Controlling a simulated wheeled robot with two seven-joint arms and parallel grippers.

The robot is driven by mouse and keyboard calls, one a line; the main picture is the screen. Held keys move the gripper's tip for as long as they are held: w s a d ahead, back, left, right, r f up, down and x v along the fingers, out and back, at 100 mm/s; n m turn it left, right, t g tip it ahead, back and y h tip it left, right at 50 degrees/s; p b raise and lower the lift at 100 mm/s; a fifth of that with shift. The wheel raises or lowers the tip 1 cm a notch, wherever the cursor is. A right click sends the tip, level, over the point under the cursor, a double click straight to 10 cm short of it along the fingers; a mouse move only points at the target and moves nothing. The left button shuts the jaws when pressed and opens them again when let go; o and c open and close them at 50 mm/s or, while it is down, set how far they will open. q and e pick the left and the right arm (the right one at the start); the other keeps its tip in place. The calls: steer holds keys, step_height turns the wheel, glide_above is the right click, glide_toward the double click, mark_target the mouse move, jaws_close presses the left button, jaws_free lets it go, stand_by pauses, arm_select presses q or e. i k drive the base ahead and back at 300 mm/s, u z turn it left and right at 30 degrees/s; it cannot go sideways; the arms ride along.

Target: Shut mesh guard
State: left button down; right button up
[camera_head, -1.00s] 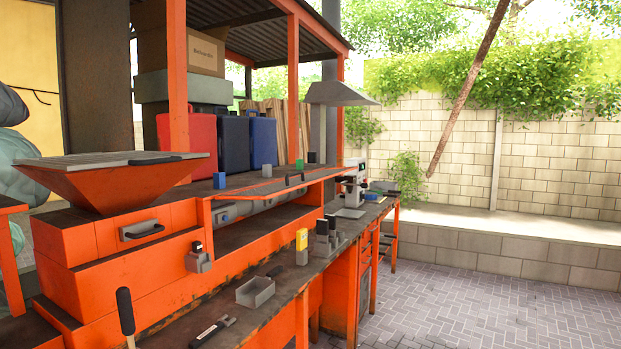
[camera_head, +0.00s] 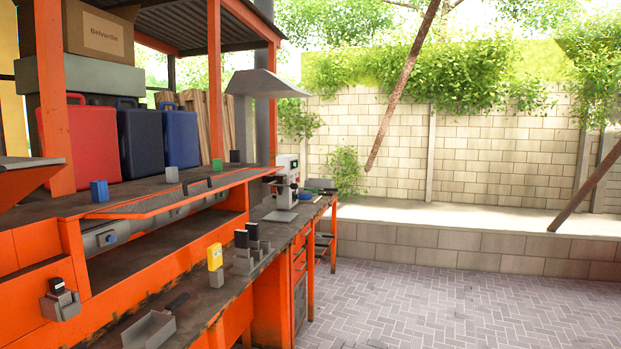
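A long, thin grey panel with an orange edge (camera_head: 180,194) and a dark handle sticks out nearly level from the orange machine, left of centre. It looks like the mesh guard, but I cannot make out mesh at this size. Under it lies an open slot with a grey barrel (camera_head: 140,228) inside. At the left edge only a corner of the hopper's grey lid (camera_head: 30,162) shows, on the orange hopper (camera_head: 22,185). Neither of my grippers is in view.
The bench holds a grey tray (camera_head: 150,330), a yellow device (camera_head: 215,258), grey holders (camera_head: 246,262) and a white machine (camera_head: 287,180). A grey and black switch box (camera_head: 61,303) is on the orange front. The paved floor (camera_head: 430,300) at right is clear.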

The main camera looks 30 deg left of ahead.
mark_target(186, 194)
steer(key=z, duration=0.15)
steer(key=i, duration=1.15)
steer(key=u, duration=0.45)
